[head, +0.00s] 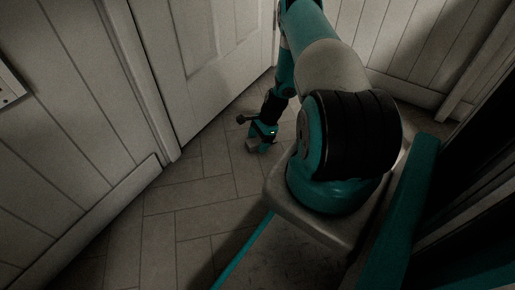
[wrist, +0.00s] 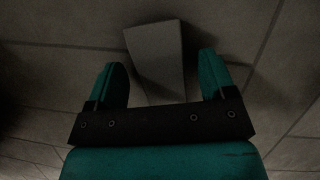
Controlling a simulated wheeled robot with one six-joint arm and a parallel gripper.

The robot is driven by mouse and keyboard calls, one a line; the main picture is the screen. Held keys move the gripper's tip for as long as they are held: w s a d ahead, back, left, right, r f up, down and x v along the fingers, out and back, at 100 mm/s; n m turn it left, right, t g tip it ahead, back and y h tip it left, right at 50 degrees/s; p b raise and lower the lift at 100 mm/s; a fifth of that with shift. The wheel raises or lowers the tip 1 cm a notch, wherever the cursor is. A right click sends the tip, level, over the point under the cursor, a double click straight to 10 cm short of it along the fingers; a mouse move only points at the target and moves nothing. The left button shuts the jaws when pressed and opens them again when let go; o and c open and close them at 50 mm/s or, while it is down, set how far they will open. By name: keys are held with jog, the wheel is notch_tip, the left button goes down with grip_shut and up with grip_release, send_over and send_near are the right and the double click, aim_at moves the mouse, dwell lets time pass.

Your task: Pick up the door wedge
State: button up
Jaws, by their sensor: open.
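The door wedge (wrist: 157,62) is a grey, tapered block on the tiled floor, seen in the wrist view just beyond and between my fingers. My gripper (wrist: 162,80) is open, with one teal finger on each side of the wedge's near part. A dark gap shows between the wedge and the right finger; I cannot tell whether either finger touches it. In the head view my gripper (head: 255,144) is low near the floor in front of the door. A small grey shape at its tip there is too dim to tell apart clearly.
A closed white panelled door (head: 215,60) stands behind my gripper, with its frame at left. White panelled walls (head: 65,120) with skirting close in the left and the back right. The tiled floor (head: 190,195) left of my base is clear. The room is dim.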

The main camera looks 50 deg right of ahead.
jog(key=c, duration=1)
jog(key=shift+r, duration=0.15)
jog(key=shift+c, duration=0.2)
